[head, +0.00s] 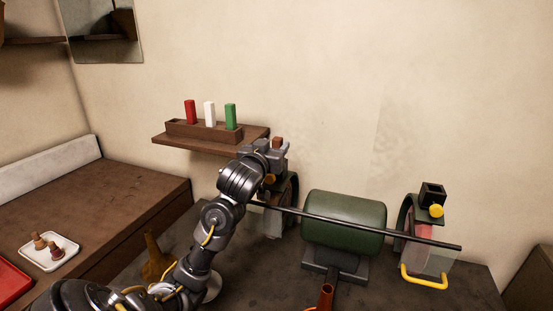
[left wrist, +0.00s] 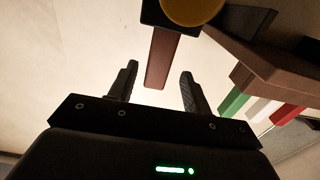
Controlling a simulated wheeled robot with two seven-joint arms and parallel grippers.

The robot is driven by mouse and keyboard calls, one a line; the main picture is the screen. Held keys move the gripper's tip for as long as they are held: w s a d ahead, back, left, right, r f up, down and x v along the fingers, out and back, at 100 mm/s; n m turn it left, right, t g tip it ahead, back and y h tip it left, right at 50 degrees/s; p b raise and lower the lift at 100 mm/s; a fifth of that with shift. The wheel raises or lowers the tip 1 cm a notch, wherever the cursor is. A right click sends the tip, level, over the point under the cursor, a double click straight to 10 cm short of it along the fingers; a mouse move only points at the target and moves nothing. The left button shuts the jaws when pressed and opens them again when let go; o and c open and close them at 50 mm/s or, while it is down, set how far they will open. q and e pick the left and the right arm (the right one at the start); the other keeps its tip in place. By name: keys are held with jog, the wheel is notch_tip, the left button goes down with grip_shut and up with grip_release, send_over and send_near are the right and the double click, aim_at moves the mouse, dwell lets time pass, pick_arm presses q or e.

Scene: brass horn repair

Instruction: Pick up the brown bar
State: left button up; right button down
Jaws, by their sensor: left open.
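The brown bar (head: 278,142) stands upright at the left machine on the bench, its top showing at my left gripper (head: 272,150). In the left wrist view the brown bar (left wrist: 160,58) sticks out of a black holder (left wrist: 172,18) with a round yellow knob (left wrist: 192,8). My left gripper (left wrist: 159,70) is open, with one finger on each side of the bar and a visible gap to both. In the head view my gripper hides most of the bar and its holder. My right gripper is not in view.
A wall shelf (head: 202,145) with a rack of red, white and green bars is close beside my left gripper. A green drum (head: 344,220) and a long dark rod (head: 400,235) lie to the right. Another black holder (head: 432,190) stands farther right.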

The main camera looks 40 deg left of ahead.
pick_arm(q)
jog(key=x, duration=0.2)
jog(key=p+x, duration=0.1)
jog(key=x, duration=0.1)
jog(key=shift+w+d+f, duration=0.15)
jog(key=shift+d+f, duration=0.05)
jog(key=shift+f, duration=0.15)
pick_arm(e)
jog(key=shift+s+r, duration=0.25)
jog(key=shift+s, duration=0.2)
